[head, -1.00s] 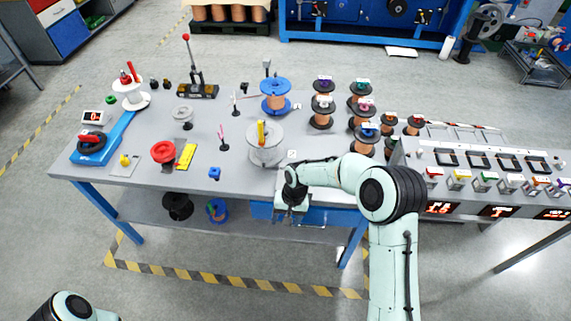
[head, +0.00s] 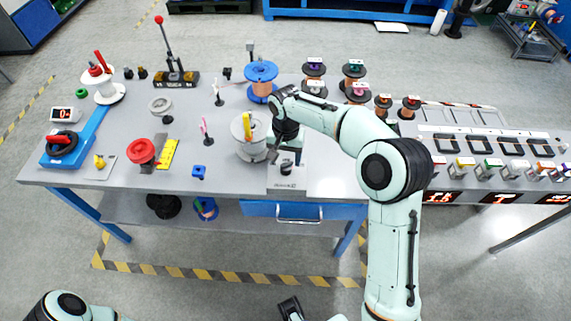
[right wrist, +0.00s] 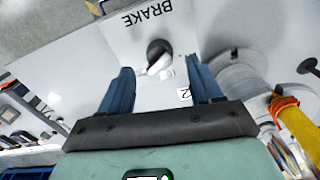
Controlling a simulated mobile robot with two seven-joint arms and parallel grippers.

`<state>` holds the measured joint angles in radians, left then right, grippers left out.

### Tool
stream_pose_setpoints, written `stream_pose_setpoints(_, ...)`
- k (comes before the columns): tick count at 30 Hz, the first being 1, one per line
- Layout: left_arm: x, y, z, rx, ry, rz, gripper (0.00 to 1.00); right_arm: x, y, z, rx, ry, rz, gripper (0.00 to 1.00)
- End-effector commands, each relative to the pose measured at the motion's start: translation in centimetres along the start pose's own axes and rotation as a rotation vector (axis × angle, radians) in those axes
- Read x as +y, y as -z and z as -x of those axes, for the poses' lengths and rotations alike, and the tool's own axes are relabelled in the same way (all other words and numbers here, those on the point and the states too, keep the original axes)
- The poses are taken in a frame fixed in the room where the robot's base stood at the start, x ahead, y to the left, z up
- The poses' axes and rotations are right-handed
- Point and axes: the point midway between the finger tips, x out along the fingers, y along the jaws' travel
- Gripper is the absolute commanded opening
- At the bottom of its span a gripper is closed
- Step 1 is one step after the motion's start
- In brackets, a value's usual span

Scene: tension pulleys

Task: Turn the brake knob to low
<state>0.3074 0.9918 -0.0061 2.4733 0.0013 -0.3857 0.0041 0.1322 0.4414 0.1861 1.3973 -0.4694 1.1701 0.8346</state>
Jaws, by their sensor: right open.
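The brake box (head: 288,186) is a light box at the table's front edge. The right wrist view shows its face with the word BRAKE (right wrist: 147,16) upside down and a round black brake knob (right wrist: 158,50) with a pale part on its lower side. I cannot read any setting marks. My right gripper (right wrist: 162,78) is open, its two blue fingers on either side of the knob's line and apart from it. In the head view the right gripper (head: 285,158) is over the box and partly hides its top.
A grey spool (head: 250,150) with a yellow piece stands close left of the box; it also shows in the right wrist view (right wrist: 245,80). Copper spools (head: 357,92) stand behind to the right. A drawer (head: 300,211) is below. The tabletop right of the box is clear.

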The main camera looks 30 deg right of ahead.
Motion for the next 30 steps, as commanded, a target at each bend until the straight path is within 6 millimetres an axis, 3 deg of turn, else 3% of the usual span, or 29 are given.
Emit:
stream_pose_setpoints(3, -0.1, 0.0, -0.3, -0.001, 0.000, 0.000, 0.43, 0.0, -0.1, -2.1, -0.002, -0.001, 0.000, 0.64)
stream_pose_setpoints(7, -0.1, 0.0, -0.3, -0.001, 0.000, 0.000, 0.43, 0.0, 0.0, -3.4, -0.002, -0.001, -0.001, 0.64)
stream_pose_setpoints(18, -0.1, 0.0, -0.4, -0.001, 0.000, 0.000, 0.43, 0.0, 0.0, -3.9, 0.000, 0.001, 0.000, 0.64)
stream_pose_setpoints(19, -0.1, 0.0, -0.4, -0.001, 0.000, 0.000, 0.43, 0.0, 0.0, -3.9, 0.000, 0.001, 0.000, 0.61)
stream_pose_setpoints(24, -0.1, 0.0, -0.4, -0.001, 0.000, 0.000, 0.43, 0.0, 0.0, -3.9, 0.000, 0.001, 0.000, 0.11)
stream_pose_setpoints(30, -0.1, 0.0, -0.4, -0.001, 0.000, 0.000, 0.43, -0.1, 0.0, -3.9, 0.000, 0.002, 0.003, 0.11)
